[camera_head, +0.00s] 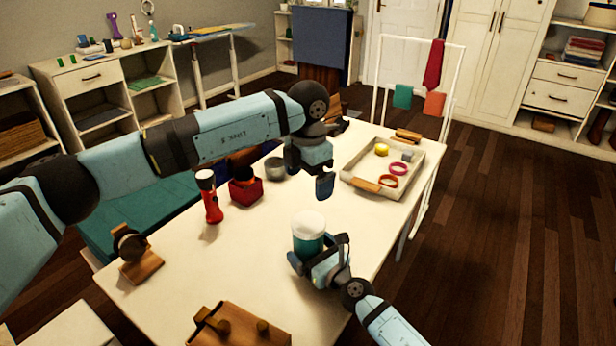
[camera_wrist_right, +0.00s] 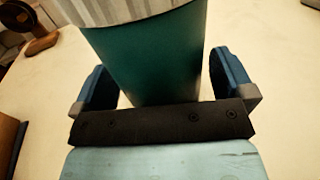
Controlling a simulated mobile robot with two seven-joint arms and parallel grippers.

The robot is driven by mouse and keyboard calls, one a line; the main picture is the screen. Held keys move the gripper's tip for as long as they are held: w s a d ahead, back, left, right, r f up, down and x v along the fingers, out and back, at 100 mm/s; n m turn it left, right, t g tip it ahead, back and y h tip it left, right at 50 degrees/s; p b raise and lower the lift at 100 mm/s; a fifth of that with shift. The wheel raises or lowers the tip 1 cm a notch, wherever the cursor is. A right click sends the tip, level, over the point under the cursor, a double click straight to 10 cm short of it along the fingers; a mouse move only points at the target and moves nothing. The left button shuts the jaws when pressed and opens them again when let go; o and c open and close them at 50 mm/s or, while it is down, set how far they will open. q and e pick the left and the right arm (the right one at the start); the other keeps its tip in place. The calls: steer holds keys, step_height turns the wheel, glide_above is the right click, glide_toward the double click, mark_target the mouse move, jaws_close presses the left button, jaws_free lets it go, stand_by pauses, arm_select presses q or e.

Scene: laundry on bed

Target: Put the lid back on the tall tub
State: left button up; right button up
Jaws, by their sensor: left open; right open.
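The tall tub (camera_head: 307,244) is a teal cylinder standing upright near the front right of the table. A white lid (camera_head: 308,225) is at its top; I cannot tell how firmly it is seated. In the right wrist view the tub (camera_wrist_right: 150,60) fills the middle, with the ribbed white lid (camera_wrist_right: 130,10) above it, cut by the frame edge. My right gripper (camera_head: 318,252) is open, with one finger on each side of the tub and gaps showing in the wrist view. My left gripper (camera_head: 309,172) is open and empty above the table, behind the tub.
A tray (camera_head: 415,165) with rings and small items lies at the far right of the table (camera_head: 190,285). A red flashlight (camera_head: 211,203), a red container (camera_head: 245,190) and a grey pot (camera_head: 275,168) stand left. Wooden items (camera_head: 238,325) lie at the front. The table's middle is clear.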

steer(key=v, duration=1.3)
steer(key=shift+s, duration=0.1)
